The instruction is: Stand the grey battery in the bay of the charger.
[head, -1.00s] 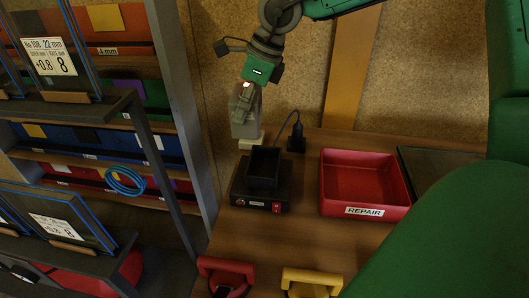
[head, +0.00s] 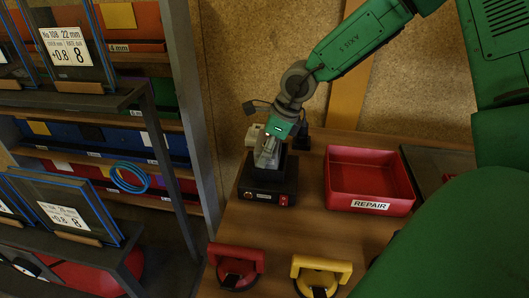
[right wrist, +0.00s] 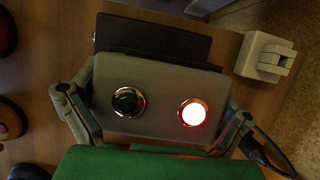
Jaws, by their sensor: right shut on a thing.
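The grey battery (right wrist: 155,82) is between the two fingers of my right gripper (right wrist: 152,104) in the right wrist view. Its top face has a dark green round fitting and a lit red-white one. In the head view my right gripper (head: 268,150) is over the black charger (head: 262,196), pointing down. The battery is mostly hidden there by the fingers, lined up with the charger's upright bay (head: 288,166). I cannot tell how deep it sits in the bay. The charger also shows behind the battery in the right wrist view (right wrist: 150,42). My left gripper is not in view.
A pale block (right wrist: 265,57) stands close to the charger. A red REPAIR tray (head: 368,180) is to its right. Red (head: 236,262) and yellow (head: 320,268) handles are at the front. A shelf rack (head: 165,150) borders the table's left.

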